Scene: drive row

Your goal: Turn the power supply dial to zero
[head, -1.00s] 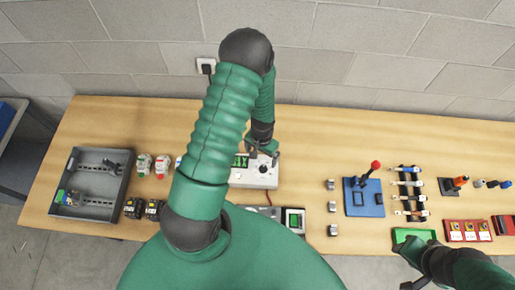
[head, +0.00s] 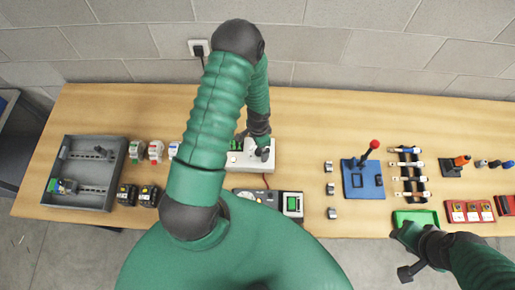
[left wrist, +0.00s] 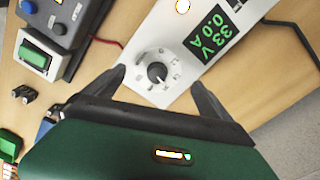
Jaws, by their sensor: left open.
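The power supply (head: 262,160) is a white box on the table, partly hidden behind my left arm in the head view. In the left wrist view its white face (left wrist: 172,30) has a green display (left wrist: 211,32) reading about 33 V and 0.0 A. Its round dial (left wrist: 157,73) has a dark knob in the middle and marks around it. My left gripper (left wrist: 160,85) is open, with one finger on each side of the dial, apart from the knob as far as I can see. My right gripper (head: 405,252) is near the front edge at the right; its jaw state is unclear.
A grey tray (head: 122,165) stands at the left with several small modules beside it. A blue block with a red-knobbed lever (head: 374,185) and a green tray (head: 434,216) are at the right. A wall stands behind.

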